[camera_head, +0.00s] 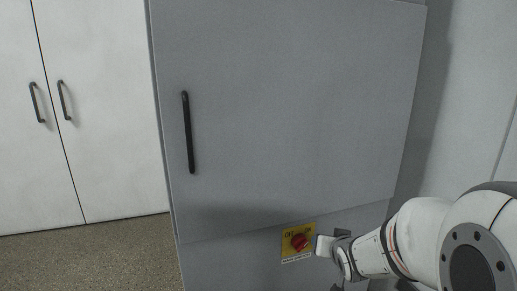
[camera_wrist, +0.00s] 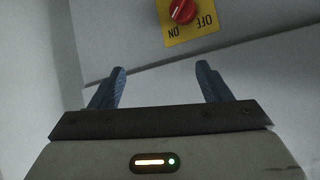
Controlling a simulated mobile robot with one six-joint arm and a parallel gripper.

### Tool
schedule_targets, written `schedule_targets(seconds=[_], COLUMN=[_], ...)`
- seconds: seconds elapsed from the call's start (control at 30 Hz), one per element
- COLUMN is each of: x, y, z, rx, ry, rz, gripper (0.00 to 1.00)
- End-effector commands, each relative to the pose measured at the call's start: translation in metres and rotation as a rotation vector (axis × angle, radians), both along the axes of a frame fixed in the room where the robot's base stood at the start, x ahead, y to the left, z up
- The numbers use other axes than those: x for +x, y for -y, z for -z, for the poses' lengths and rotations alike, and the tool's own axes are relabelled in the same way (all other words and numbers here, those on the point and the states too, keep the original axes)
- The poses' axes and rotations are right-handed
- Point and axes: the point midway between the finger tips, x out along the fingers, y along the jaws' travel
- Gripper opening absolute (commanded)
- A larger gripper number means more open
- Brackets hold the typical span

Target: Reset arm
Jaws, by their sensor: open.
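My gripper (camera_wrist: 160,84) is open in the wrist view, its two blue-grey fingers apart with nothing between them. In the head view my arm reaches in from the lower right, and my gripper (camera_head: 326,245) is just right of a red rotary switch (camera_head: 300,242) on a yellow plate. The switch also shows in the wrist view (camera_wrist: 182,11), upside down, beyond the fingertips. The plate carries OFF and ON labels. I cannot tell from the head view whether a fingertip touches the plate.
The switch is on the lower front of a grey cabinet (camera_head: 290,100), whose upper door is closed and has a black handle (camera_head: 188,132). White cupboards (camera_head: 100,130) with dark handles stand at the left. A pale wall (camera_head: 470,110) is close on the right. Bare speckled floor (camera_head: 90,262) shows at lower left.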

Motion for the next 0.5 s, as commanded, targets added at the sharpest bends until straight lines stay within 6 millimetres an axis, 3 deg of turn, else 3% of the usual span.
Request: schedule_targets(seconds=[0.03,0.3,0.5], x=[-0.016,-0.123,-0.196], y=[-0.002,-0.018,-0.036], z=[-0.034,-0.111,-0.152], rx=[-0.024,-0.096,-0.095], ry=[-0.056,-0.435,-0.660], rz=[0.003,-0.037,-0.126], gripper=[0.71,0.71,0.71])
